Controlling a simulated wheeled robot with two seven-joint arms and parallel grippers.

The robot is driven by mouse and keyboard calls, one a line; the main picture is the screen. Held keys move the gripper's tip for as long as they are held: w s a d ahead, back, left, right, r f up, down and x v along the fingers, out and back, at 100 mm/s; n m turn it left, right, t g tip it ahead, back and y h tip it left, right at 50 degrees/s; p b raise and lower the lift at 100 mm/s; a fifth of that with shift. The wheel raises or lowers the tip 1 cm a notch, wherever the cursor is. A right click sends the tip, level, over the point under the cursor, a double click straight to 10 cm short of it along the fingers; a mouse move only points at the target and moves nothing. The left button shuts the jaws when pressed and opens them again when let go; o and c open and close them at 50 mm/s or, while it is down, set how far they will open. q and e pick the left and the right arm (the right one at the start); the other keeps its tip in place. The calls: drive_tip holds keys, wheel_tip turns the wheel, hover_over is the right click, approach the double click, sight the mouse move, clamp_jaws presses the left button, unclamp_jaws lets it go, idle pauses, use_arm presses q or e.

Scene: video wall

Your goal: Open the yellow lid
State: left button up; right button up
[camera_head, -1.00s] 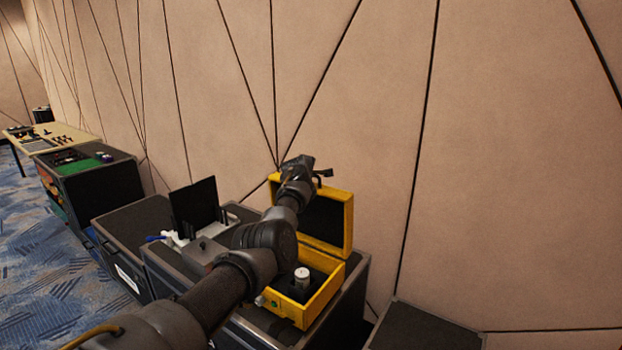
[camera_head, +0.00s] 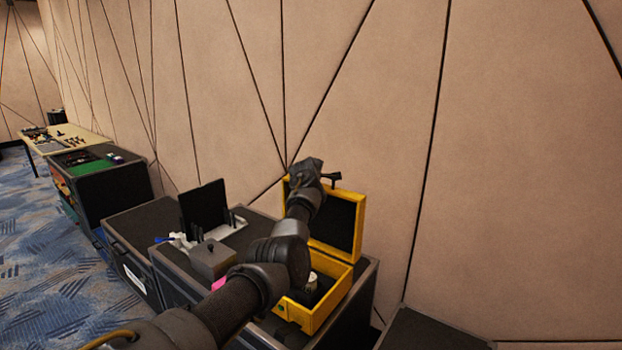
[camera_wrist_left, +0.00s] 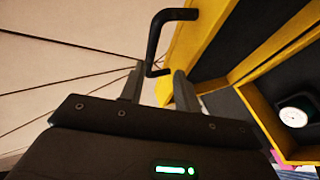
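The yellow lid (camera_head: 360,226) stands upright, open, at the back of the yellow box (camera_head: 318,318), its dark lining facing out. In the left wrist view the lid (camera_wrist_left: 185,45) has a black bent handle (camera_wrist_left: 153,45). My left gripper (camera_wrist_left: 157,78) is open, with its two fingers apart on either side of the handle's lower end; I cannot tell whether they touch it. In the head view my left gripper (camera_head: 312,172) is at the lid's top edge, and my arm hides part of the lid and box. My right gripper is not in view.
A round-topped item (camera_wrist_left: 296,115) sits in the box. Left of the box are a grey block (camera_head: 211,258) and a dark upright panel (camera_head: 204,206) on black cases. The panelled wall (camera_head: 390,100) is close behind. A lower dark surface (camera_head: 430,332) lies to the right.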

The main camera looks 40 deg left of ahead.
use_arm(q)
drive_tip(key=b+v, duration=0.1)
drive_tip(key=v, duration=0.8)
drive_tip(key=shift+s+b, duration=0.3)
drive_tip(key=shift+b, duration=0.1)
drive_tip(key=shift+r, duration=0.1)
